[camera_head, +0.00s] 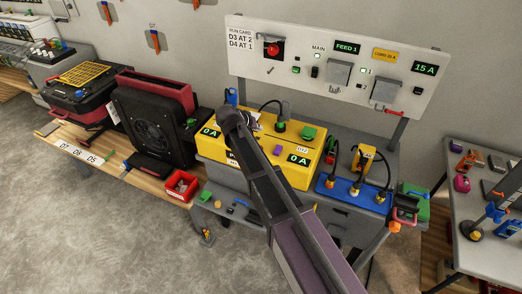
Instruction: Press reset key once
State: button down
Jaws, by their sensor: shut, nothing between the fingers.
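My gripper (231,122) is at the dark far end of my arm, over the left part of the yellow power box (262,129). It looks shut and empty; its fingertips are small and mostly hidden by the wrist. The box has two displays reading 0 A, a purple key (278,149), a green block (308,133) and a black cable plugged in at the top. No reset label is readable, so I cannot tell which key is the reset key. My arm covers the middle front of the box. I cannot tell whether my gripper touches it.
A white wall panel (335,93) behind holds a red knob (272,49), switches, grey covers and a 15 A display. A blue power strip (352,188) with plugs lies right of the box. A black fan unit (155,122) and red bin (181,186) stand left.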

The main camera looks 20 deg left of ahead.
jog(key=shift+f+b, duration=2.9)
jog(key=shift+f, duration=0.3)
jog(key=shift+f+b, duration=0.8)
jog(key=shift+r, duration=0.15)
dwell(0.3)
jog(key=shift+r+p, duration=0.7)
jog(key=shift+p, duration=0.1)
jog(key=shift+r+p, duration=2.5)
jog(key=shift+p, duration=0.05)
jog(key=shift+f, duration=0.1)
